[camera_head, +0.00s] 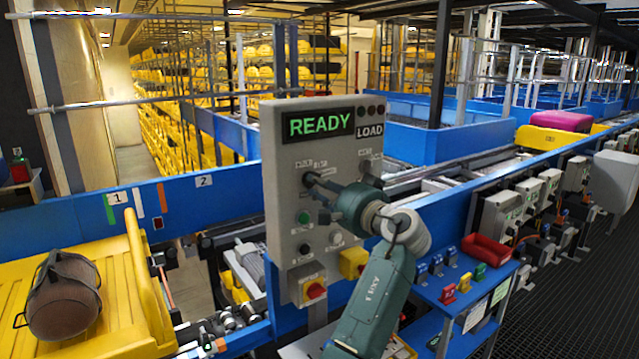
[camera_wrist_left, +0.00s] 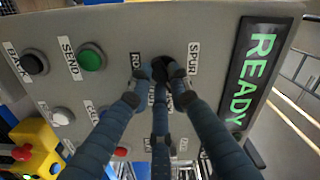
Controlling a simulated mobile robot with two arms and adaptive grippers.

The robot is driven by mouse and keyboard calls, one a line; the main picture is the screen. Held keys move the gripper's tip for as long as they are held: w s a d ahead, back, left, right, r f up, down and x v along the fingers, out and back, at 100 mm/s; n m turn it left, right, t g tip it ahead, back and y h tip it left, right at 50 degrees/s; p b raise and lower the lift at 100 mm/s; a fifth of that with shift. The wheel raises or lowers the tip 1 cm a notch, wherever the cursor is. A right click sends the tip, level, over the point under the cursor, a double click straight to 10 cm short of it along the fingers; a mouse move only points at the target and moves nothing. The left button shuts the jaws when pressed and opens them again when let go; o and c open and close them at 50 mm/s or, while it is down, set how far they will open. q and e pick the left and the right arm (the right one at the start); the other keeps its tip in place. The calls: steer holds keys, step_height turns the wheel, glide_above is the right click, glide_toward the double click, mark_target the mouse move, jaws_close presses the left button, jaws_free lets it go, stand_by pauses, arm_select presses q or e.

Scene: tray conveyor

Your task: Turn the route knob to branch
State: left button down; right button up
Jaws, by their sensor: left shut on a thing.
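The grey control panel (camera_head: 285,222) stands upright in the middle of the head view. Its green display (camera_head: 319,124) reads READY, with LOAD beside it. My left gripper (camera_head: 312,181) reaches the panel's upper left part from the right. In the left wrist view its fingers (camera_wrist_left: 158,74) are closed around a dark knob (camera_wrist_left: 160,63), beside labels SPUR and one starting with RO. The fingers cover most of the knob and another label, so I cannot tell which way it points. My right gripper is not in view.
A green SEND button (camera_wrist_left: 91,57) and a black BACK button (camera_wrist_left: 35,63) sit near the knob. A yellow tray (camera_head: 120,300) with a brown bag (camera_head: 64,295) lies at left. A red bin (camera_head: 486,250) is right.

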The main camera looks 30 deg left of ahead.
arm_select(q)
steer(key=shift+m+p, duration=0.9)
steer(key=shift+m, duration=0.8)
steer(key=shift+s+m, duration=0.1)
steer(key=shift+m, duration=0.2)
steer(key=c, duration=1.6)
jaws_free()
steer(key=v, duration=1.2)
steer(key=shift+f, duration=0.1)
